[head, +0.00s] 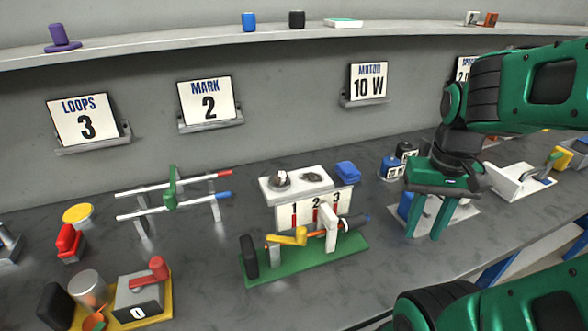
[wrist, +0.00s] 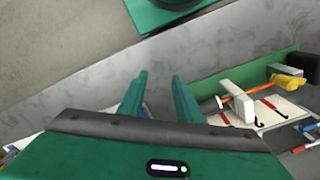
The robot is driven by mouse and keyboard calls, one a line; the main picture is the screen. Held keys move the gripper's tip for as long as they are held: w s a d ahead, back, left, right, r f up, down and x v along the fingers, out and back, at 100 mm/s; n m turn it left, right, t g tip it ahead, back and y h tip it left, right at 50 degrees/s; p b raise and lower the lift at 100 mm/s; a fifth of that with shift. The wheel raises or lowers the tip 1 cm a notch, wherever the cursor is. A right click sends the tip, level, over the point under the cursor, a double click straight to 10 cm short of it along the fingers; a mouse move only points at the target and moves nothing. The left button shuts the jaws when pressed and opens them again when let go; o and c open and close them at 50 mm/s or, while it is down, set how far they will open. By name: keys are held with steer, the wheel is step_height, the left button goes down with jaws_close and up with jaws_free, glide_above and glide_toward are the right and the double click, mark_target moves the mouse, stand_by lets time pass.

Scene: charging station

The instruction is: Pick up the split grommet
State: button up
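I cannot pick out the split grommet for certain in either view. My gripper (head: 427,222) is at the right, pointing down over a grey-white stand (head: 459,216) with a blue part (head: 405,205) beside the fingers. In the wrist view my gripper (wrist: 160,88) has its two green fingers clearly apart, and a bit of blue shows low between them. I see nothing held. Two small dark-and-grey pieces, one rounder (head: 279,179) and one flatter (head: 312,177), lie on a white block (head: 293,190) left of my gripper; their shape is too small to name.
A green-based crank fixture (head: 310,262) stands in front of the white block, with a blue block (head: 347,171) beside it. Blue (head: 391,168) and black (head: 406,151) cylinders stand close behind my gripper. A white fixture (head: 520,183) is to the right. Two rails (head: 172,200) stand left.

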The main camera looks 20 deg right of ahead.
steer(key=shift+w+d, duration=0.25)
steer(key=shift+d, duration=0.1)
